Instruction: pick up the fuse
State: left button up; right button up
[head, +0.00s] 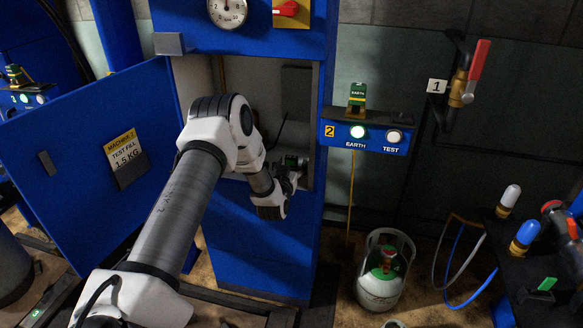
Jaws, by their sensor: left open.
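My left arm reaches from the lower left into the open blue cabinet (257,245). My left gripper (291,172) is open at the cabinet's opening, partly hidden by its own wrist. A small dark and green part (290,160) shows right at the gripper's fingers, inside the cabinet. It may be the fuse, but it is too small and covered to be sure. I cannot tell whether the fingers touch it.
The cabinet's blue door (75,170) stands open to the left. A control box (365,135) with EARTH and TEST buttons is fixed on the right. A gas cylinder (383,285) stands on the floor. A dark bench (525,255) with hoses is at far right.

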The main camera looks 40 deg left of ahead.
pick_arm(q)
jog(key=c, duration=1.2)
jog(key=shift+r, duration=0.1)
jog(key=shift+c, duration=0.2)
